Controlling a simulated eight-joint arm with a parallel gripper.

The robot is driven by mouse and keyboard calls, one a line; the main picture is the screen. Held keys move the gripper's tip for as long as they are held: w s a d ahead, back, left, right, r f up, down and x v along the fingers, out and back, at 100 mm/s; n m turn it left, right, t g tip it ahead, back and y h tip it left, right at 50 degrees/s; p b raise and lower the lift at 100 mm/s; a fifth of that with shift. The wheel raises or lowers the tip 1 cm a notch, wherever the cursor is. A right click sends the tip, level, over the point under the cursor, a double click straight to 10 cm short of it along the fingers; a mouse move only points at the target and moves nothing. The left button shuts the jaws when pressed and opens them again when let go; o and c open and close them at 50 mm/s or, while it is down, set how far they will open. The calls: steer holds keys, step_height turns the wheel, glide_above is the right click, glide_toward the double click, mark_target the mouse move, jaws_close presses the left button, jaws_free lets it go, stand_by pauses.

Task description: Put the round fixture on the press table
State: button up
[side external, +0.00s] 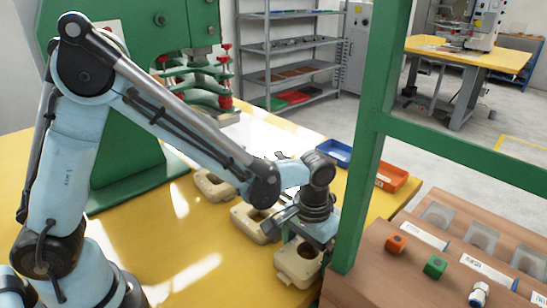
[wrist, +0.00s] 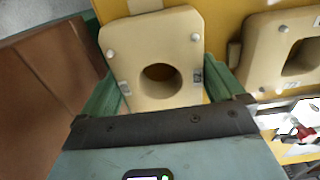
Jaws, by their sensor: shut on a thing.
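The round fixture, a cream block with a round hole, fills the middle of the wrist view (wrist: 130,60). My gripper (wrist: 163,90) has its green fingers on both sides of the block and is shut on it. In the side view my gripper (side external: 312,240) points down over the same fixture (side external: 298,268) beside the green post. Whether the fixture touches the yellow table top (side external: 190,270) is unclear. A green press (side external: 165,50) with red-tipped parts stands at the back left, a pale surface (side external: 255,135) beside it; I cannot tell which surface is the press table.
Other cream fixtures (side external: 213,186) (side external: 252,224) lie in a row behind mine; one with an angular hole (wrist: 290,50) is close in the wrist view. The green post (side external: 375,130) and brown rack (side external: 375,270) stand close on the right. Blue (side external: 337,152) and orange (side external: 391,176) bins are behind.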

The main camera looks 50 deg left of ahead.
steer(key=shift+f, duration=0.4)
steer(key=shift+f, duration=0.2)
steer(key=o, duration=0.9)
steer(key=shift+o, duration=0.2)
steer(key=shift+r, duration=0.15)
